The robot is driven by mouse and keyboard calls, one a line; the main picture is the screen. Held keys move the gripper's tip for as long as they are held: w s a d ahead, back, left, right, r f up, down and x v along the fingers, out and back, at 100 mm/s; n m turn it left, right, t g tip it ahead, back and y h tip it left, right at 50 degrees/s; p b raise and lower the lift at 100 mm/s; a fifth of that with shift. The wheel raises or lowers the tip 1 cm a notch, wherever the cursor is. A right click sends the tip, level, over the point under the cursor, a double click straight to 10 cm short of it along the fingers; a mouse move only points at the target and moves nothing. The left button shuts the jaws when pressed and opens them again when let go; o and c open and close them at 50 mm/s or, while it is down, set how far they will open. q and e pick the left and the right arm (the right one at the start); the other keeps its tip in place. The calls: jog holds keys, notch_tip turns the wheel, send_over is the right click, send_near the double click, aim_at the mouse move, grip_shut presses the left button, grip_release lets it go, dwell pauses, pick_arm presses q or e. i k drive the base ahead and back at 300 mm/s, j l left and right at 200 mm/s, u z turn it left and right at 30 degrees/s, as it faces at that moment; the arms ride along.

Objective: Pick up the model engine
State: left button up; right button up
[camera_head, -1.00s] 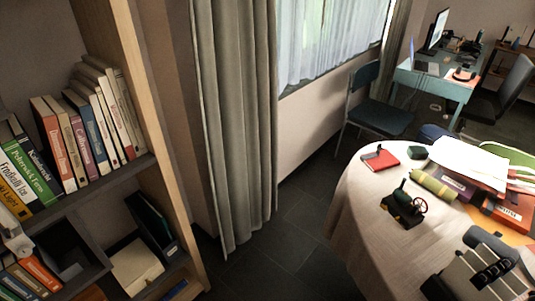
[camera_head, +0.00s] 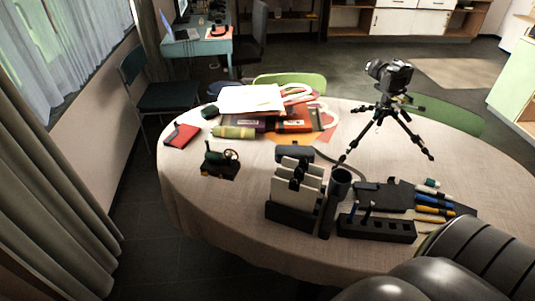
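The model engine (camera_head: 220,161) is a small dark green and black machine with a spoked wheel on its right side. It stands upright on a dark base on the left part of the cloth-covered round table (camera_head: 205,207). Nothing touches it and it is fully in sight. Neither of my grippers shows in the head view.
Near the engine are a red notebook (camera_head: 181,135), a green roll (camera_head: 233,132) and a stack of papers (camera_head: 250,99). A black holder with white cards (camera_head: 293,213) stands to its right. A camera tripod (camera_head: 385,125) stands farther right. A dark padded, ribbed shape (camera_head: 470,262) fills the lower right.

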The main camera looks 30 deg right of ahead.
aim_at(215, 163)
jog(key=z, duration=0.65)
jog(key=i+j+z, duration=0.1)
jog(key=i, duration=0.45)
jog(key=i+j+z, duration=0.15)
jog(key=i+j, duration=0.25)
jog(key=i, duration=0.1)
